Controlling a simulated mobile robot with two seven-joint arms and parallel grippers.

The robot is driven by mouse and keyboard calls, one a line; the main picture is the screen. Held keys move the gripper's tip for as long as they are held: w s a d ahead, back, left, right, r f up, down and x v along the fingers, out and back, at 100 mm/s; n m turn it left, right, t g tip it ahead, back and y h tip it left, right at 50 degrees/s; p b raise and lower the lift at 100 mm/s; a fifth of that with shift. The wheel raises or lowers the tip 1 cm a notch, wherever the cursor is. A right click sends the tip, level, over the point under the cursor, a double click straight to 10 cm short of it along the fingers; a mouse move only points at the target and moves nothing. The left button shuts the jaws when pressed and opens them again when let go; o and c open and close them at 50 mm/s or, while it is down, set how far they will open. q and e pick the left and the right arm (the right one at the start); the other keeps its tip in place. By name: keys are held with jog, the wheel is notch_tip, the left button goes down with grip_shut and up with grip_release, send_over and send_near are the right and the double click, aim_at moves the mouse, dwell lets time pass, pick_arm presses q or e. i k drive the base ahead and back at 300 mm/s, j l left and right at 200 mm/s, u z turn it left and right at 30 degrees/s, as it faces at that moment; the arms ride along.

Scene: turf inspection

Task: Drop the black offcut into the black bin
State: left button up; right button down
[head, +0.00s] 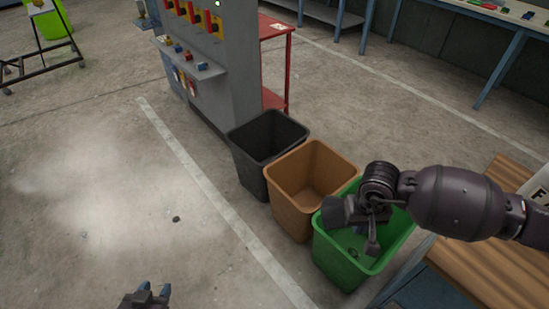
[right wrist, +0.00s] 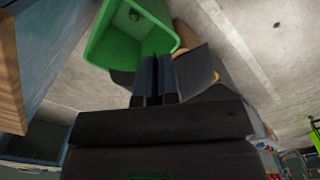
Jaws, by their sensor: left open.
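The black bin (head: 267,142) stands on the floor at the far end of a row of three bins, its opening facing up. My right gripper (head: 365,222) is over the green bin. It is shut on a dark flat piece, the black offcut (head: 336,214), which hangs above the green bin's near-left rim. In the right wrist view the offcut (right wrist: 196,69) sticks out beside the closed fingers (right wrist: 157,78). My left gripper (head: 147,294) is at the bottom edge of the head view, open and empty, with only its tips showing.
The brown bin (head: 312,172) stands between the black bin and the green bin (head: 345,272). A small dark object lies in the green bin. A small dark lump (head: 176,219) lies on the floor. A grey cabinet (head: 240,70) stands behind the black bin; a wooden-topped bench (head: 480,265) is at right.

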aim_at(255, 143)
jog(key=i+j+z, duration=0.15)
jog(key=i+j, duration=0.2)
jog(key=i+j+z, duration=0.2)
jog(key=i+j, duration=0.15)
jog(key=i+j+z, duration=0.15)
jog(key=i+j, duration=0.15)
jog(key=j, duration=0.15)
jog(key=i+j+z, duration=0.15)
jog(key=j, duration=0.3)
jog(key=i+j+z, duration=0.15)
jog(key=i+j, duration=0.2)
jog(key=j, duration=0.15)
jog(key=i+j+z, duration=0.2)
jog(key=j, duration=0.35)
jog(key=i+j+z, duration=0.15)
jog(key=j, duration=0.4)
jog(key=i+j+z, duration=0.15)
jog(key=j, duration=0.45)
jog(key=i, duration=0.05)
